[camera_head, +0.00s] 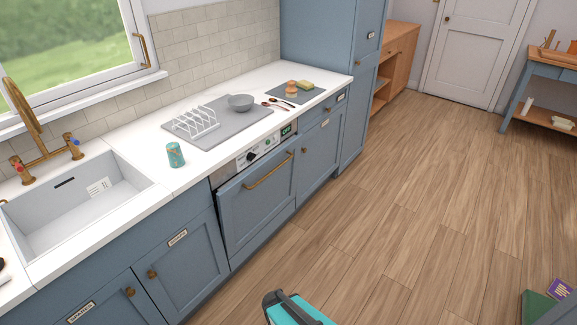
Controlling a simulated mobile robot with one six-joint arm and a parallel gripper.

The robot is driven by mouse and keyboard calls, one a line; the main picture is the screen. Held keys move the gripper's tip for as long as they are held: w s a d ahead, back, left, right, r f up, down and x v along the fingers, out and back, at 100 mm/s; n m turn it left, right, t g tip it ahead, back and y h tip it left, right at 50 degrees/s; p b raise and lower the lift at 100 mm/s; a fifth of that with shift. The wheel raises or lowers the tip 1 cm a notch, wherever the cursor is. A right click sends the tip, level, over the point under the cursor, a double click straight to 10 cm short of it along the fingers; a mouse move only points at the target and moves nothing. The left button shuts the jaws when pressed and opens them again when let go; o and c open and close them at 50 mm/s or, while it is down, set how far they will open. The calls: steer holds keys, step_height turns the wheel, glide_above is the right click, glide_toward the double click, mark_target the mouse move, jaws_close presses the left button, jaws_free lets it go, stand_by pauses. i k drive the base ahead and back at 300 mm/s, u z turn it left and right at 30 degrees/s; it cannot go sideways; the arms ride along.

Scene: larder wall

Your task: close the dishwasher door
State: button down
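The dishwasher door (258,205) is a blue panelled front with a brass bar handle (268,170), below the white worktop and right of the sink cupboards. It stands near upright. Its top edge seems to stand slightly forward of the silver control panel (265,148), which has a dark knob and a lit green display. I cannot tell how wide any gap is. The inside of the dishwasher is hidden. My gripper is not clearly in view, and nothing is seen touching the door or handle.
A teal and dark grey part, possibly mine, shows at the bottom edge. The wooden floor (400,200) before the door is clear. Green and purple items lie bottom right.

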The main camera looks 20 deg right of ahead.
mark_target(246, 203)
steer(key=u, duration=0.35)
steer(key=i, duration=0.95)
steer(key=u, duration=0.1)
